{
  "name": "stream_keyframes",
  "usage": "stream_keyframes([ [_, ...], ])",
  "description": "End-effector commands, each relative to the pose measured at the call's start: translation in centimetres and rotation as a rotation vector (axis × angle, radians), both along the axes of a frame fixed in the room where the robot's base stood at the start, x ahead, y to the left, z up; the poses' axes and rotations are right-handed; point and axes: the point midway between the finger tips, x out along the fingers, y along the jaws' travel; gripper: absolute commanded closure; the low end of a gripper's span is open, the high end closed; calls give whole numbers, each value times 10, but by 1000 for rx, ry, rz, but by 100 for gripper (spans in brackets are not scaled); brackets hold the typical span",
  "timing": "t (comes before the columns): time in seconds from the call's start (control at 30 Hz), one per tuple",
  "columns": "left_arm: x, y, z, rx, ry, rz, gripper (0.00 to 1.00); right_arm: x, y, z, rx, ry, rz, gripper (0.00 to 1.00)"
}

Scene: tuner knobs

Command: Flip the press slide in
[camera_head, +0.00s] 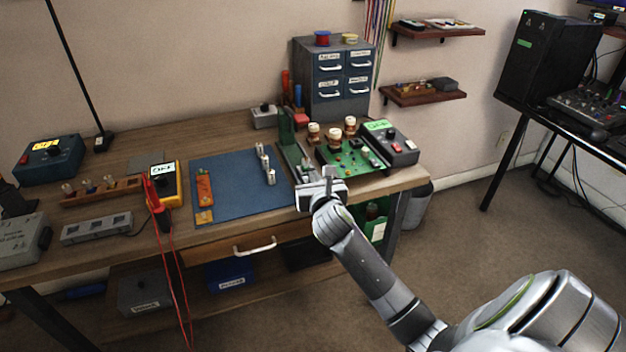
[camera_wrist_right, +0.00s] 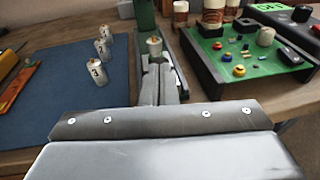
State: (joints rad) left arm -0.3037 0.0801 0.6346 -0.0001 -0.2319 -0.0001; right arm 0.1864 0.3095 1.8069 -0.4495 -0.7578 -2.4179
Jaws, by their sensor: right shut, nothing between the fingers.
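The green press (camera_head: 287,128) stands at the right of the workbench, between the blue mat and the green circuit board. Its upright post also shows at the top of the right wrist view (camera_wrist_right: 145,14). Its grey slide rail (camera_wrist_right: 184,70) runs from the post toward me. A small silver knob with a copper-coloured top (camera_wrist_right: 154,45) stands at the press, just beyond my fingertips. My right gripper (camera_head: 305,170) is shut and empty, low over the near end of the press. Its fingers (camera_wrist_right: 158,78) lie beside the rail and hide part of it; I cannot tell whether they touch. My left gripper is not in view.
The blue mat (camera_head: 231,207) holds several silver knobs (camera_wrist_right: 99,74) and an orange tool. A drawer cabinet (camera_head: 325,100) stands behind.

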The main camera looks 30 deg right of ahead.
Motion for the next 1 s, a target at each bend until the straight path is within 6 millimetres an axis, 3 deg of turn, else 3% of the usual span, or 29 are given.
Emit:
stream_keyframes([
  [0.6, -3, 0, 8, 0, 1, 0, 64, 94, -22, 0, -1, -1, 0, 100],
  [0.8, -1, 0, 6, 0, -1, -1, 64, 112, -27, 0, -2, 0, 0, 100],
  [1.0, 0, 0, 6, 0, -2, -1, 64, 115, -28, 2, -3, -2, 1, 100],
])
